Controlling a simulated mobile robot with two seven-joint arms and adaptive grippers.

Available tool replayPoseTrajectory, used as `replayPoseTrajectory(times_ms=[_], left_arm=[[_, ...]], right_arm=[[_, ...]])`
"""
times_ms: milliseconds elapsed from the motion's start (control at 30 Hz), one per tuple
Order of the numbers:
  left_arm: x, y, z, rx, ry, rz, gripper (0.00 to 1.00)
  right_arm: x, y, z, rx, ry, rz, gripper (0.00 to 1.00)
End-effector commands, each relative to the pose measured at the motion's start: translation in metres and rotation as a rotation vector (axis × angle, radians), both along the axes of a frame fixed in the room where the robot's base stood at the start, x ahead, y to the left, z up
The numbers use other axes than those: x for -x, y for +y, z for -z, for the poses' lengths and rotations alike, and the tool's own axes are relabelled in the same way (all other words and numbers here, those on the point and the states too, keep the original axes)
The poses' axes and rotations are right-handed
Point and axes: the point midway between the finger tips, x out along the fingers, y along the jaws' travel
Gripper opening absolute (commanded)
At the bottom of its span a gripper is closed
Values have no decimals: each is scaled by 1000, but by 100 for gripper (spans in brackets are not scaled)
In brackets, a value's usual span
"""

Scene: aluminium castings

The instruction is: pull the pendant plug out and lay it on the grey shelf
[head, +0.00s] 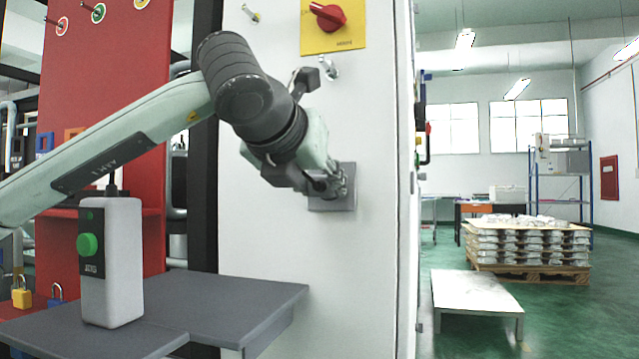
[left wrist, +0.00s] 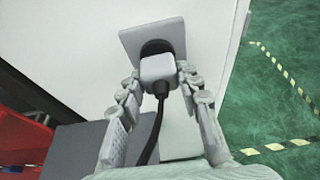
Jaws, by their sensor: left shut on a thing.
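The pendant plug (left wrist: 159,70) is a pale block with a black cable (left wrist: 154,135). It sits at the round black opening of the grey socket plate (left wrist: 128,38) on the white cabinet; I cannot tell how deep it is in. My left gripper (head: 338,184) is at the socket plate (head: 347,203), and in the left wrist view its fingers are closed on the plug's sides. In the head view the gripper hides the plug. The grey shelf (head: 235,300) is below left, with the grey pendant box (head: 125,270), which has a green button, standing upright on it. My right gripper is out of view.
A red rotary switch (head: 328,15) on a yellow plate and a key-like metal fitting (head: 327,67) are above the socket. A red board (head: 100,130) stands behind my left arm. The shelf's right part is bare. A low white table (head: 475,293) stands right of the cabinet.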

Motion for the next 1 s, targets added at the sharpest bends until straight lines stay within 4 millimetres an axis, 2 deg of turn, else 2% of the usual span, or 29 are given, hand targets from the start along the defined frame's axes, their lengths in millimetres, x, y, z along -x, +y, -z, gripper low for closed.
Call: replayPoseTrajectory(times_ms=[33,167,200,667,1000], left_arm=[[0,0,0,0,0,0,17],[0,0,0,0,0,0,1],[0,0,0,0,0,0,0],[3,1,0,0,-1,0,0],[15,5,1,0,-1,0,0]], right_arm=[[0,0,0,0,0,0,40],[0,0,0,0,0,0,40],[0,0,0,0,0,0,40],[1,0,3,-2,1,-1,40],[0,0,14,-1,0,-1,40]])
